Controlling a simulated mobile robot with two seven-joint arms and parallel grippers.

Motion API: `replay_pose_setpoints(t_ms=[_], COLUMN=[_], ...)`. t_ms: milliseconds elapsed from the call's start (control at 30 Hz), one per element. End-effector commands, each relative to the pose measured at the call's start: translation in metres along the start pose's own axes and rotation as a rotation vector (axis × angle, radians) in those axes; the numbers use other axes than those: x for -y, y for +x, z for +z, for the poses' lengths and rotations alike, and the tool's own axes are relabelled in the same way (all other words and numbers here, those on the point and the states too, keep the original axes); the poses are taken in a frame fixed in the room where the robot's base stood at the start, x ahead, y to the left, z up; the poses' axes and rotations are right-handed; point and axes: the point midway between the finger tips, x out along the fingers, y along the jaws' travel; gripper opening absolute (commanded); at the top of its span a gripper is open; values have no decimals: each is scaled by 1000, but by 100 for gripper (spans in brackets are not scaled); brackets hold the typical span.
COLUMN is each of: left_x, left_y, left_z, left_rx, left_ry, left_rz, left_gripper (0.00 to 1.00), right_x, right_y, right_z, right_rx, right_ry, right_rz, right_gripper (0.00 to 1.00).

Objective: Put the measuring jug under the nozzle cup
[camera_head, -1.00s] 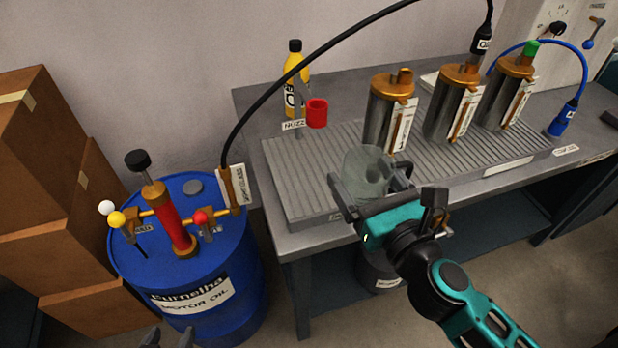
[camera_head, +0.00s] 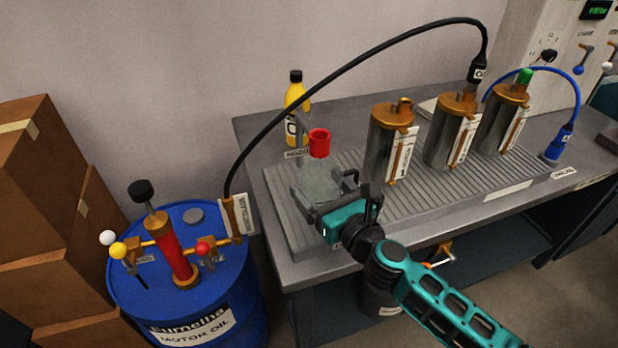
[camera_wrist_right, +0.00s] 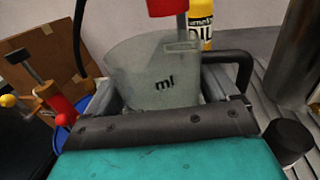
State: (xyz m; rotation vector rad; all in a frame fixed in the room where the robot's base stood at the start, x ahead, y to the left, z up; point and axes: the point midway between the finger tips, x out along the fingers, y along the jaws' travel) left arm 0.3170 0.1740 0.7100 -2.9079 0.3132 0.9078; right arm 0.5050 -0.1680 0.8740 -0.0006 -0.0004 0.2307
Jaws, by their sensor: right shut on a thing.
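The measuring jug (camera_head: 318,184) is translucent grey and looks upright over the left part of the ribbed tray. It also shows in the right wrist view (camera_wrist_right: 150,80), with "ml" on its side. My right gripper (camera_head: 335,198) is shut on the jug, and its palm hides the lower part. The red nozzle cup (camera_head: 319,142) hangs on its stand just above and behind the jug's rim. In the right wrist view the cup (camera_wrist_right: 167,7) appears over the jug's mouth. I cannot tell whether the jug's base touches the tray. My left gripper is not in view.
The ribbed tray (camera_head: 440,197) lies on the grey bench. Several metal cylinders with copper lids (camera_head: 391,140) stand right of the jug. A yellow oil bottle (camera_head: 297,100) stands behind. A black hose (camera_head: 345,68) arches above. A blue oil drum (camera_head: 215,285) stands left.

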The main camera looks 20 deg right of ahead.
Motion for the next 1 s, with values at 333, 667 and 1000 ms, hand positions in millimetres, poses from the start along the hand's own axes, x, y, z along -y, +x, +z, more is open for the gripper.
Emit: replay_pose_setpoints(t_ms=[333, 667, 1000], left_x=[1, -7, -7], left_y=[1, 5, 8], left_z=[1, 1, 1], left_rx=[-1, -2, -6], left_ry=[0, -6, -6], left_rz=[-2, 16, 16], left_gripper=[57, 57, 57], right_x=[0, 0, 0], right_y=[37, 44, 43], right_z=[1, -16, -20], right_rx=[3, 0, 0], right_ry=[0, 1, 1], right_rz=[-1, -1, 0], right_gripper=[57, 57, 89])
